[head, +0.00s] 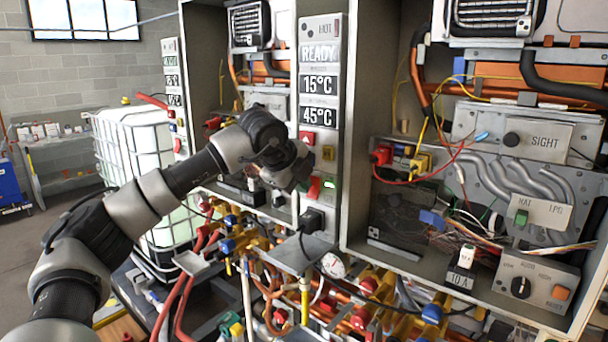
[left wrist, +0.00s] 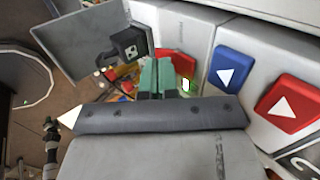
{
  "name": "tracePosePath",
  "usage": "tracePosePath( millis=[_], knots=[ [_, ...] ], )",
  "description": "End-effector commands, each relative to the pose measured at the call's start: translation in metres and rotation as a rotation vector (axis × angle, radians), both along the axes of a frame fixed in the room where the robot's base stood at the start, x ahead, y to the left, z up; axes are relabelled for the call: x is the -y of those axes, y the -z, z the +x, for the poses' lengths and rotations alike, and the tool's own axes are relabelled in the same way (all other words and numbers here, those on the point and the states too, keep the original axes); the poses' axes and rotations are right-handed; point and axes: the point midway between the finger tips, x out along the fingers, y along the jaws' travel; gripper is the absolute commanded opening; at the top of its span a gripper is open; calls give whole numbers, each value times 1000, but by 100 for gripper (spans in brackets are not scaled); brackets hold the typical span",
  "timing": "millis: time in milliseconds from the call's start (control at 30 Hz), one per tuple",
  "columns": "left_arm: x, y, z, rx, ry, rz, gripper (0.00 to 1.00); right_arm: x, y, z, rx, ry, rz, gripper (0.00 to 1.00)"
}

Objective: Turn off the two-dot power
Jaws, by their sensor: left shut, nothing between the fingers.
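My left gripper (head: 298,178) is at the lower part of the middle heater's control panel (head: 320,84). In the left wrist view its two green fingertips (left wrist: 157,70) are together with nothing between them. Just beyond them is a red switch (head: 314,189), also in the left wrist view (left wrist: 180,64), with a lit green part (head: 330,184) beside it. The fingers partly cover the switch; I cannot tell whether they touch it. No two-dot mark is readable.
A blue button (left wrist: 228,72) and a red button (left wrist: 289,103), both with white triangles, are right of the fingers in the wrist view. A black plug (head: 311,220) sits below the panel. Pipes and valves (head: 365,312) crowd the space beneath.

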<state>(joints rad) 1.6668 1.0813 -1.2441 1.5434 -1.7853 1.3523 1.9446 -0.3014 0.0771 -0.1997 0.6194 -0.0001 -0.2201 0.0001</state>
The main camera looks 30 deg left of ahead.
Motion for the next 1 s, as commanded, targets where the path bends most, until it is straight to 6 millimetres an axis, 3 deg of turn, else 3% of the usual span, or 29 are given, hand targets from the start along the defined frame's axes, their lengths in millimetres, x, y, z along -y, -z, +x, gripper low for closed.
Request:
tracePosePath(
  millis=[100,567,1000],
  knots=[
    [1,3,8,-2,0,0,0,-4,-9,1,1,2,4,43],
    [1,8,12,1,0,0,0,1,-8,2,2,-1,-1,43],
    [1,14,15,63,0,-5,0,4,20,2,3,-2,-5,43]
  ],
)
